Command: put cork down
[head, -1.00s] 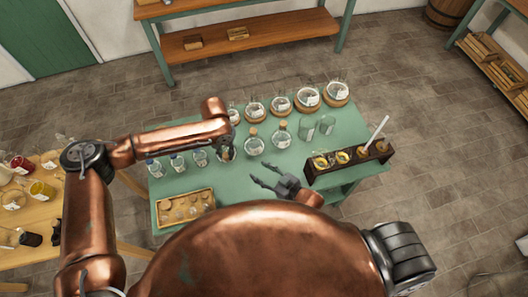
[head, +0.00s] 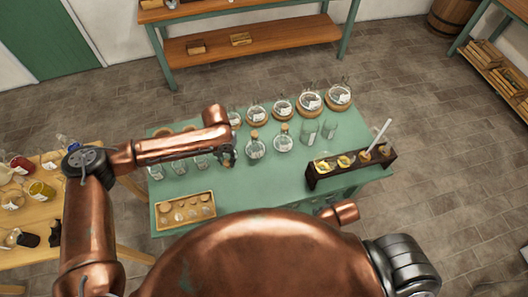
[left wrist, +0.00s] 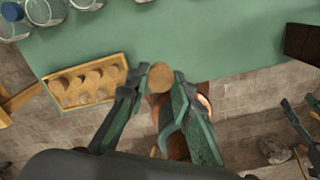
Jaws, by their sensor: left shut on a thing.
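A round brown cork (left wrist: 160,77) is between the fingertips of my left gripper (left wrist: 159,84) in the left wrist view. In the head view, my left gripper (head: 228,156) is over the green table, with the cork (head: 228,165) just showing below it. The cork's underside and its gap to the table cannot be judged. A wooden tray (head: 185,228) with several round pieces in it is left of the gripper, at the table's near left. My right gripper (left wrist: 303,115) shows at the right edge of the left wrist view, fingers apart and empty.
Small glass jars (head: 178,166) stand behind the tray. Two corked flasks (head: 255,150) stand right of my left gripper. Cork-based glass vessels (head: 311,101) line the back. A dark rack (head: 320,181) stands at the right. The table (head: 260,190) is bare at front centre.

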